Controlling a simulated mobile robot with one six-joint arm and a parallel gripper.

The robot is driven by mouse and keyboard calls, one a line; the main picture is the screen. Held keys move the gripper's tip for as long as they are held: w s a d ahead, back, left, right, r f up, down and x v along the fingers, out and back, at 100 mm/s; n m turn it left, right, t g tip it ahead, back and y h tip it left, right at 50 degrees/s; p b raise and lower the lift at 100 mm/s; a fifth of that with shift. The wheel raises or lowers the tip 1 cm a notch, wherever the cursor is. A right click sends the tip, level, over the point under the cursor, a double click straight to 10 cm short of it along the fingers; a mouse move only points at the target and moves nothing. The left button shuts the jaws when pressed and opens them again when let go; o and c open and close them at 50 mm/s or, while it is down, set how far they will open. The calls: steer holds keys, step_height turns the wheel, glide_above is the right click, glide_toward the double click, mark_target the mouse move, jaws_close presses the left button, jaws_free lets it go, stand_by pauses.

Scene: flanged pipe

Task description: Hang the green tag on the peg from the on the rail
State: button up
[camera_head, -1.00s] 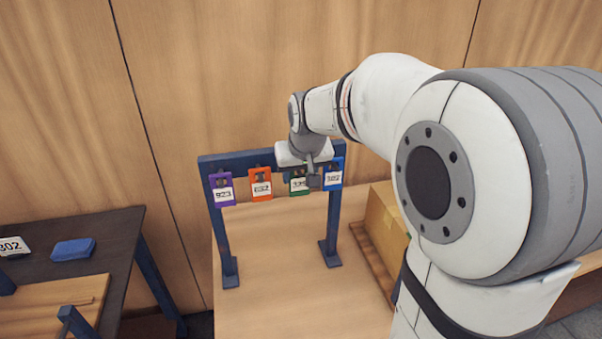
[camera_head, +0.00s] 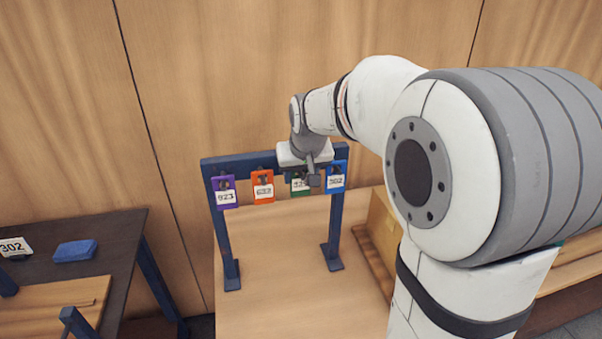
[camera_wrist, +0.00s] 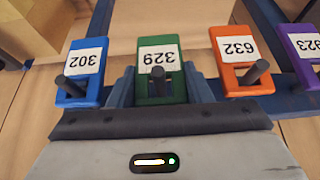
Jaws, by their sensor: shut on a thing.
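The green tag (camera_head: 300,184), numbered 329, is at the rail (camera_head: 232,164) between the orange and blue tags. In the wrist view the green tag (camera_wrist: 163,90) sits between the fingers of my gripper (camera_wrist: 162,90), which is shut on it. A dark peg (camera_wrist: 158,80) shows at the tag's opening. I cannot tell whether the tag's weight is on the peg. In the head view my gripper (camera_head: 307,176) covers part of the green tag.
A purple tag (camera_head: 225,192), an orange tag (camera_head: 263,188) and a blue tag (camera_head: 336,178) hang on neighbouring pegs, close on both sides. A cardboard box (camera_head: 383,222) stands at the right. A dark table (camera_head: 115,230) with a blue block (camera_head: 75,251) is at the left.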

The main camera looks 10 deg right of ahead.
mark_target(301, 192)
steer(key=o, duration=1)
steer(key=shift+f, duration=0.1)
steer(key=shift+s+f+b, duration=0.3)
steer(key=shift+f+b, duration=0.45)
steer(key=shift+b, duration=0.05)
steer(key=shift+s+f+b, duration=0.3)
steer(key=shift+f+b, duration=0.4)
steer(key=shift+b, duration=0.1)
steer(key=shift+s+b, duration=1.05)
steer(key=shift+s, duration=3.5)
steer(key=s+f, duration=0.2)
steer(key=s, duration=0.3)
steer(key=s+f+g, duration=0.1)
steer(key=s+f, duration=0.1)
steer(key=s, duration=0.3)
steer(key=s+f+g, duration=0.1)
steer(key=s+f, duration=0.1)
steer(key=s, duration=0.3)
steer(key=shift+s+d, duration=0.15)
